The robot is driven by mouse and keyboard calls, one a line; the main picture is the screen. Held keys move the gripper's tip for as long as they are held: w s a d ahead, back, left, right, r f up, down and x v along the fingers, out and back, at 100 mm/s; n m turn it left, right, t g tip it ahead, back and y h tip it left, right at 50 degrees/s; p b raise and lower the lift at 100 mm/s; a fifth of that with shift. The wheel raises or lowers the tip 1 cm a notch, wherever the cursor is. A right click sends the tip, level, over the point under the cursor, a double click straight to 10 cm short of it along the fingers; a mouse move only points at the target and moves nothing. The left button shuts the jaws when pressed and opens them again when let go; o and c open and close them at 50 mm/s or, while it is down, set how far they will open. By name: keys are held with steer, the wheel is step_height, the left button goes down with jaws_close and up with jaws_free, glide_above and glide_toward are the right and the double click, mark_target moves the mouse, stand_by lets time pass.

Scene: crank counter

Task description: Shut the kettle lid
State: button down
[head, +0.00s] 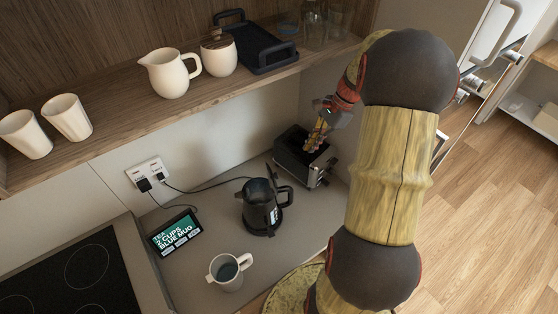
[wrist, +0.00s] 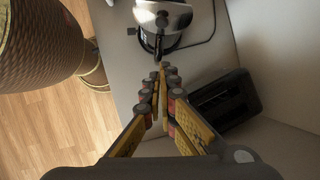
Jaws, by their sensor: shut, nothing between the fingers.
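The dark kettle (head: 257,208) stands on the counter, its handle on the right side in the head view. A small dark piece rises at its top near the handle, but I cannot tell clearly how far the lid is open. In the wrist view the kettle (wrist: 163,16) is cut off by the top edge, showing a shiny surface and a dark handle toward my gripper. My gripper (wrist: 163,72) is shut and empty, its fingertips appearing just below the handle in that view. In the head view my gripper (head: 312,143) is over the toaster, right of and above the kettle.
The black toaster (head: 304,158) stands behind and right of the kettle; it also shows in the wrist view (wrist: 225,100). A mug (head: 228,271) and a small screen (head: 175,232) stand near the kettle. A wooden shelf (head: 120,104) with crockery overhangs the counter.

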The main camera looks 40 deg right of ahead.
steer(key=w+a+f+m+p, duration=0.1)
steer(key=w+a+f, duration=0.1)
steer(key=a+f, duration=0.6)
steer(key=shift+w+f+m, duration=0.3)
steer(key=shift+w+f, duration=0.05)
steer(key=shift+f, duration=0.4)
steer(key=shift+a+r+p, duration=0.1)
steer(key=shift+p, duration=0.25)
steer(key=shift+w+a+h+p, duration=0.1)
steer(key=shift+a+h+p, duration=0.2)
steer(key=shift+p, duration=0.1)
